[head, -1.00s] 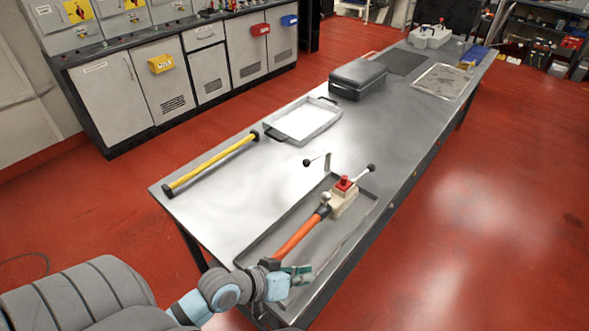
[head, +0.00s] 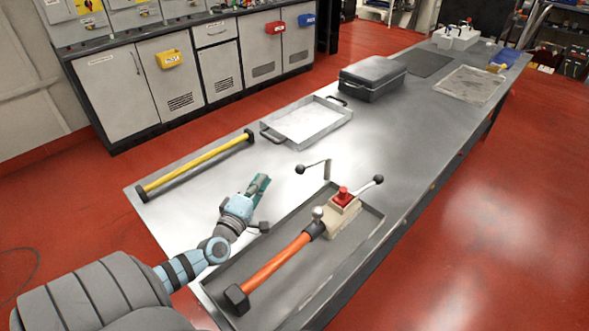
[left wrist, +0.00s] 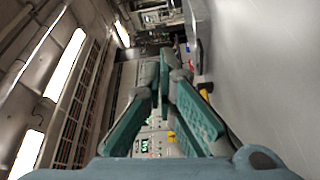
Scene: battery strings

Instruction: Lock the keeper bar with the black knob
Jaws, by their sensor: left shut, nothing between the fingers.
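A thin bent bar with a black knob (head: 300,169) stands at the far left edge of a grey tray (head: 215,285); its knob end points left. In the tray sits a beige block (head: 338,217) with a red cap (head: 343,194), a second black-knobbed lever (head: 368,186) toward the right, and a small silver ball (head: 318,213). An orange handle (head: 275,260) with a black end runs from the block toward the near left. My left gripper (head: 260,184) is shut and empty, left of the tray and apart from the knobs. My left gripper's fingers (left wrist: 165,62) meet in the left wrist view.
A yellow bar (head: 198,165) with black ends lies along the table's left side. A white-bottomed tray (head: 335,134) and a dark grey case (head: 372,80) are farther back.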

